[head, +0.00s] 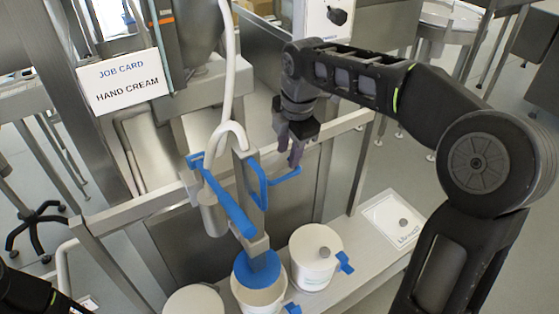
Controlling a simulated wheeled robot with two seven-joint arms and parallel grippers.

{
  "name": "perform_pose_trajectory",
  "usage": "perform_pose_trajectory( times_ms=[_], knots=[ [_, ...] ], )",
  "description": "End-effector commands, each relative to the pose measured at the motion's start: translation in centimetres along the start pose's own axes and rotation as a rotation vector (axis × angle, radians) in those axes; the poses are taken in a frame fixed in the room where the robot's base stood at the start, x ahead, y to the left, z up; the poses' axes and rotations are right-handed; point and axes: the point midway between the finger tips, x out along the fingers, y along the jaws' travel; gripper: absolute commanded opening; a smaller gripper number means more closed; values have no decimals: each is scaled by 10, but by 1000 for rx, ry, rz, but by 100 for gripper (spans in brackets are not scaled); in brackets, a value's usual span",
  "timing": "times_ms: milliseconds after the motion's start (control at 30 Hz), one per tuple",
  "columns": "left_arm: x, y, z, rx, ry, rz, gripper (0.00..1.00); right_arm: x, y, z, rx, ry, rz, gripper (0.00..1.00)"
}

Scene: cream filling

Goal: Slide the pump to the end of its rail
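The pump (245,185) is a metal unit with blue handles and a white hose on top, mounted at the rail (340,128). Its blue nozzle end (257,268) hangs over an open white tub (258,296). My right gripper (296,160) points down at the right end of the pump's blue side handle (284,179). Its fingertips overlap that end in the picture; I cannot tell whether they grip it. My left gripper is out of view; only part of my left arm shows at the bottom left.
A white lidded tub (315,257) with a blue tab stands right of the open tub on the metal shelf (352,240). Another white tub (194,301) stands to the left. A white card (394,219) lies farther right. A job card (124,83) reads HAND CREAM.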

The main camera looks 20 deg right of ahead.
Motion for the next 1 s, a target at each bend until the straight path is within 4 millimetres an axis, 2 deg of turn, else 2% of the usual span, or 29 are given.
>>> perform_pose_trajectory(
  times_ms=[367,467,800,1000],
  knots=[
    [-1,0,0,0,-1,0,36,6,0,0,1,0,-1,35],
    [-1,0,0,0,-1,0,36,15,0,0,1,1,-2,35],
    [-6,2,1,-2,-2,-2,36,66,0,0,2,1,-3,35],
    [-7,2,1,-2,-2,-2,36,78,0,0,2,0,1,35]
  ],
)
